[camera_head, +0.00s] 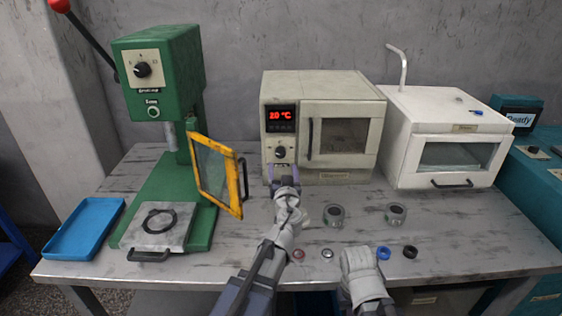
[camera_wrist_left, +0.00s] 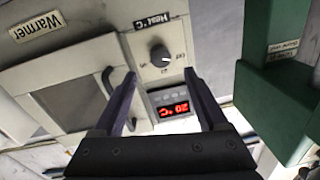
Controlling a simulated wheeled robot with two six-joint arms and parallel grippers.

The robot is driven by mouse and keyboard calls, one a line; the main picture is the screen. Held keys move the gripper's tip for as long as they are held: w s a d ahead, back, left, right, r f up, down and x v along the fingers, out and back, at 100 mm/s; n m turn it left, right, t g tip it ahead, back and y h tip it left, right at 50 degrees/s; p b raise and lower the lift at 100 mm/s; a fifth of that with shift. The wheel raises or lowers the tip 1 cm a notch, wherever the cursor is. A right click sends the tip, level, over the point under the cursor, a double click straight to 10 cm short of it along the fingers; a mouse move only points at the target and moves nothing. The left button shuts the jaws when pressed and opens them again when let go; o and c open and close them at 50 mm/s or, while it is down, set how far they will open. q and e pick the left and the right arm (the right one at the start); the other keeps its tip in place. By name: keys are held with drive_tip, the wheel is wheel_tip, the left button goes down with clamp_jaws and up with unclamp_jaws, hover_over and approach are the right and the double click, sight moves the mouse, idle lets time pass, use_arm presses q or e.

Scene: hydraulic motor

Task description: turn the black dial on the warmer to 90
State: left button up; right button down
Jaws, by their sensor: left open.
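The warmer (camera_head: 345,88) is a beige box at the back middle of the bench. Its red display (camera_head: 281,115) reads 20 °C, and it also shows upside down in the left wrist view (camera_wrist_left: 173,109). The black dial (camera_head: 280,153) sits below the display on the front panel. In the left wrist view the dial (camera_wrist_left: 160,56) is beyond the fingertips, roughly centred between them. My left gripper (camera_head: 283,173) is open and empty, just in front of and below the dial, apart from it. Part of my right arm shows at the bottom, but its gripper does not show.
A green press (camera_head: 160,75) with a yellow-framed guard (camera_head: 236,185) stands left of my left arm. A white oven (camera_head: 440,110) stands right of the warmer. Two metal cups (camera_head: 334,215) and several small rings lie on the bench. A blue tray (camera_head: 84,228) is at the left.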

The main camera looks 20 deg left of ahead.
sight(281, 155)
use_arm(q)
drive_tip(key=x, duration=0.7)
drive_tip(key=shift+w+a, duration=0.15)
drive_tip(key=shift+w, duration=0.25)
clamp_jaws()
